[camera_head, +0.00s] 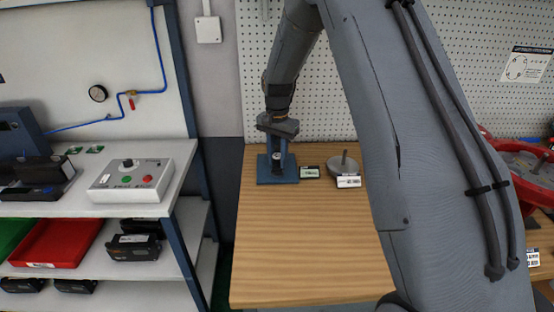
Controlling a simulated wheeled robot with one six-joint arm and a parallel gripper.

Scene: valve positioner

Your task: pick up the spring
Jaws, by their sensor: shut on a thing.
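My gripper (278,152) points down at the back left of the wooden table (300,255). It is low over a blue stand (264,176) with a square base. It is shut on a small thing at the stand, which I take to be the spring. The spring itself is too small and too covered by the gripper to make out clearly. I cannot tell whether it still touches the stand.
A small label tile (309,171) and a round grey part with an upright stem (342,168) sit right of the stand. A pegboard wall (300,90) stands behind. The table's front is clear. A control box (131,178) is on the left bench.

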